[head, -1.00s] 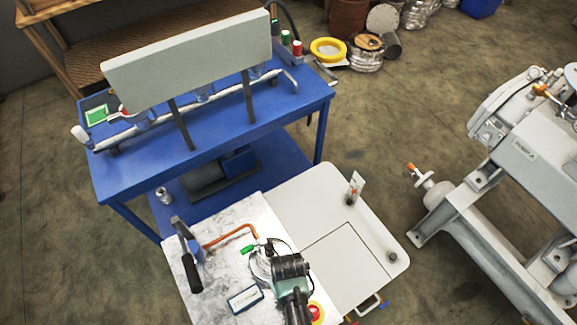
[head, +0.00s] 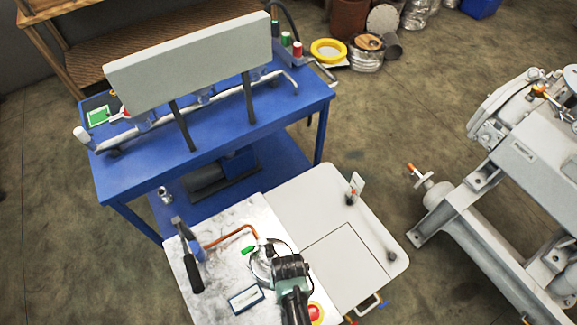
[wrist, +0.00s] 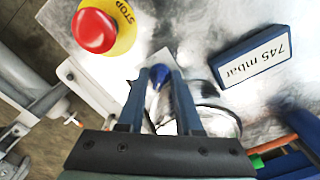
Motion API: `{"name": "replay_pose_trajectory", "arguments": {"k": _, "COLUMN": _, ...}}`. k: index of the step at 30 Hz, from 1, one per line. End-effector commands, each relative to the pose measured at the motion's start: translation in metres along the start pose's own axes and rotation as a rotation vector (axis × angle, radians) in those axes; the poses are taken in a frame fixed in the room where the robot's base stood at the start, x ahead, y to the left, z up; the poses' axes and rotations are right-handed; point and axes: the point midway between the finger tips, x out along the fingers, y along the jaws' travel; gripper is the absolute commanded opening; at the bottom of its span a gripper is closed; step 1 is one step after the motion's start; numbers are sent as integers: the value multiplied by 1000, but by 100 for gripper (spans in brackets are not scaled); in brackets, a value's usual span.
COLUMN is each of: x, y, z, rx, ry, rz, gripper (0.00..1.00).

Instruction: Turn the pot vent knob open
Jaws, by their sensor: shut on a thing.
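The pot vent knob (wrist: 159,75) shows in the wrist view as a small dark blue knob between my fingertips. My gripper (wrist: 156,78) is shut on it, one finger on each side. The metal pot (wrist: 218,122) lies just right of the fingers, partly hidden by them. In the head view, my gripper (head: 274,252) is over the right part of the marbled worktop (head: 215,284), by the pot (head: 258,270). My wrist hides the knob there, and its turned angle cannot be told.
A red stop button (wrist: 95,30) on a yellow disc and a gauge (wrist: 252,57) reading 745 mbar flank the fingers. The white panel (head: 300,195) is mostly clear.

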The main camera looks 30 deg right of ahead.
Motion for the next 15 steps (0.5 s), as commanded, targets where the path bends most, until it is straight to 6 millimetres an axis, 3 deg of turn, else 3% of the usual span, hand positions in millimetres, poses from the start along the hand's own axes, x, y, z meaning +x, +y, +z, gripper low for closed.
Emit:
{"name": "replay_pose_trajectory", "arguments": {"k": 8, "x": -1, "y": 0, "z": -1, "rx": 0, "ry": 2, "rz": -1, "gripper": 0}}
{"name": "replay_pose_trajectory", "arguments": {"k": 9, "x": -1, "y": 0, "z": -1, "rx": 0, "ry": 2, "rz": -1, "gripper": 37}}
{"name": "replay_pose_trajectory", "arguments": {"k": 13, "x": 0, "y": 0, "z": -1, "rx": -1, "ry": 1, "rz": -1, "gripper": 61}}
{"name": "replay_pose_trajectory", "arguments": {"k": 15, "x": 0, "y": 0, "z": -1, "rx": -1, "ry": 2, "rz": -1, "gripper": 64}}
